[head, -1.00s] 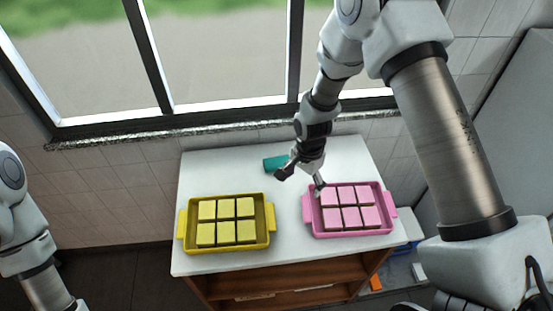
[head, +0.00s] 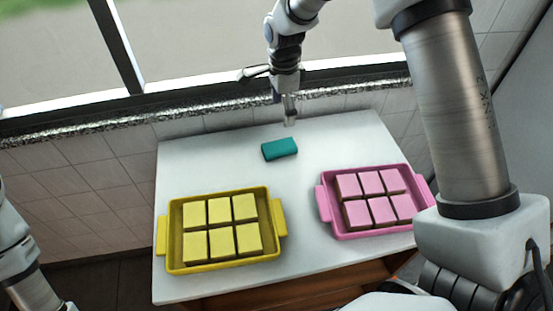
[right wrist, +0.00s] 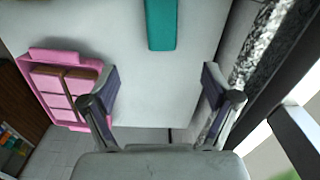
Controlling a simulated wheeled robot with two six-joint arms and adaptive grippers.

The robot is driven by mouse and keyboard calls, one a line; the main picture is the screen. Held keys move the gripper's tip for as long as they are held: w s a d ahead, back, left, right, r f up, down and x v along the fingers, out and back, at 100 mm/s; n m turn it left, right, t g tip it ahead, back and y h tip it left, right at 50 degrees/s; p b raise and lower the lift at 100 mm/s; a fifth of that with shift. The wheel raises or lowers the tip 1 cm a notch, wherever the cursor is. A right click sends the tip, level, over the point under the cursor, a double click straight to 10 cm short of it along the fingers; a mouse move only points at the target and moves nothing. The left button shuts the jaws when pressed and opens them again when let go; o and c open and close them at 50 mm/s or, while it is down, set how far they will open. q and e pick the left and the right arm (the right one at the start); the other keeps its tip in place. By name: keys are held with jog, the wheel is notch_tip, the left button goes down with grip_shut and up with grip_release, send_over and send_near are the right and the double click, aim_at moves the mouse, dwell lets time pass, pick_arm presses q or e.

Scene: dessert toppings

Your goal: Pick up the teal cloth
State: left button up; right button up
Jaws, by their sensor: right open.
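The teal cloth (head: 280,149), a small folded block shape, lies flat on the white tabletop near its back edge. In the right wrist view the cloth (right wrist: 161,22) shows at the top, ahead of the fingers and in line with the gap between them. My right gripper (head: 290,121) is just behind and above the cloth in the head view, apart from it. Its two fingers (right wrist: 160,88) are spread open with nothing between them. My left gripper is out of view; only part of that arm shows at the left edge.
A yellow tray (head: 175,262) with several yellow-topped squares stands at the front left of the table (head: 310,235). A pink tray (head: 327,207) with several pink-topped squares stands at the right. The window sill (head: 205,109) and wall rise close behind the table.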

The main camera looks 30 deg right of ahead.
jog(key=b, duration=0.4)
send_over(279, 146)
jog(key=f, duration=0.6)
jog(key=shift+w+d+f, duration=0.2)
jog(key=shift+w+d, duration=0.15)
jog(key=shift+d, duration=0.05)
jog(key=shift+f, duration=0.25)
jog(key=shift+s+f+p, duration=0.25)
jog(key=shift+p, duration=0.1)
jog(key=f, duration=0.2)
jog(key=f+p, duration=0.1)
jog(key=f, duration=0.3)
jog(key=shift+a+f, duration=0.2)
jog(key=shift+a, duration=0.15)
jog(key=shift+s, duration=0.1)
jog(key=shift+c, duration=1)
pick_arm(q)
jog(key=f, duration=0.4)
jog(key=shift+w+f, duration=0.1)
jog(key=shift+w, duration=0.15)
pick_arm(e)
jog(key=c, duration=1)
